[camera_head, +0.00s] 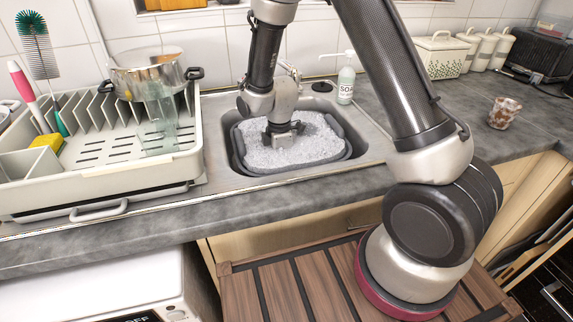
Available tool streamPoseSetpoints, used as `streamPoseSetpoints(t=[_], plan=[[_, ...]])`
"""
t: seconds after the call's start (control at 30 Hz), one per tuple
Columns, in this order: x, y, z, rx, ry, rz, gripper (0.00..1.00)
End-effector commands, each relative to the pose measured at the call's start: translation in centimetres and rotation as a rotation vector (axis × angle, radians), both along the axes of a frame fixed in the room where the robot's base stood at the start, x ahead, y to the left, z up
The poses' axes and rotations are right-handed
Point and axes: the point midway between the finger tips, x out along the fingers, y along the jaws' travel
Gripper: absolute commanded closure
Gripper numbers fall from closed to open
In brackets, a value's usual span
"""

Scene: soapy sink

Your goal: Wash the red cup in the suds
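The grey basin (238,149) sits in the steel sink and is full of white suds (315,145). My gripper (283,139) points down into the basin, its lower end at the suds. The fingertips and anything between them are hidden, so I cannot tell whether it is open or shut. No plainly red cup shows. A small reddish-brown and white patterned cup (503,113) stands upright on the counter at the right, well apart from my gripper.
A soap bottle (346,82) stands behind the sink. White canisters (443,55) line the back right. The counter (440,100) between sink and patterned cup is partly clear.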

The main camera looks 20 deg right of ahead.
Motion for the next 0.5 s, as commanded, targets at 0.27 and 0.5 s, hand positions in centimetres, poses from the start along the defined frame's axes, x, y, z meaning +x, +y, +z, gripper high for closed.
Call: streamPoseSetpoints(t=[0.27,0.5], plan=[[0.0,-0.2,0.0,0.0,0.0,-0.002,0.78],[0.0,-2.5,0.0,0.0,0.0,-0.003,0.78]])
